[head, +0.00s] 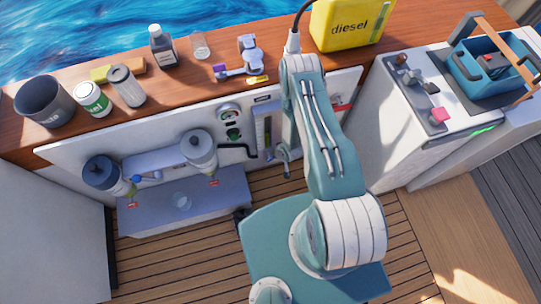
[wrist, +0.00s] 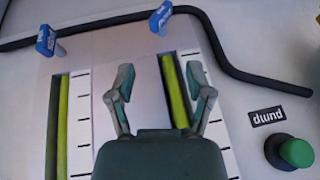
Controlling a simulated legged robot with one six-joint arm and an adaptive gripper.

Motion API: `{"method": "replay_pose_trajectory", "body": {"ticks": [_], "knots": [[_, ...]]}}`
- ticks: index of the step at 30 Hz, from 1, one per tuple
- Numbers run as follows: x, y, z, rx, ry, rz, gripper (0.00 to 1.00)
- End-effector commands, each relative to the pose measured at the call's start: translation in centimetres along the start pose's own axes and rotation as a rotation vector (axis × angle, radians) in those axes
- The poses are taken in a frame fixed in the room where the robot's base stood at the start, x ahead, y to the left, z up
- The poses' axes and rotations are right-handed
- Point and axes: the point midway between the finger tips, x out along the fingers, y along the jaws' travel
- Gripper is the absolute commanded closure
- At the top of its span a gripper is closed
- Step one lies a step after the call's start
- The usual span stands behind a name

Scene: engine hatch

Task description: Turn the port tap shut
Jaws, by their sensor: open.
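Two blue tap handles show in the wrist view, a left one (wrist: 45,40) and a right one (wrist: 160,18). Each stands above a gauge strip with a yellow-green column on the pale panel. Their small lettering is too blurred to tell which is port. My gripper (wrist: 160,80) is open and empty. Its fingers are spread below the right tap handle, apart from it, with the right finger beside the right yellow-green column (wrist: 174,92). In the head view my arm hides most of the gripper and the taps.
A black hose (wrist: 215,45) bends past the taps. A green knob (wrist: 297,152) and an upside-down "pump" label (wrist: 268,116) sit at right. In the head view, two filters (head: 198,150) stand left on the panel; a yellow diesel can (head: 350,25) stands on the wooden counter.

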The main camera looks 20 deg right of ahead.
Motion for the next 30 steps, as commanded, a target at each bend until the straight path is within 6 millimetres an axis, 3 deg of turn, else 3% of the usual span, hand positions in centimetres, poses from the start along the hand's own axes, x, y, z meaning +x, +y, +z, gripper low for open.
{"method": "replay_pose_trajectory", "body": {"ticks": [5, 21, 30], "knots": [[1.2, 0.0, 0.1, 0.0, -0.001, 0.002, 0.33], [8.8, 0.0, 0.1, 0.001, 0.0, 0.002, 0.33], [10.7, 0.0, 0.1, 0.001, 0.0, 0.002, 0.33]]}}
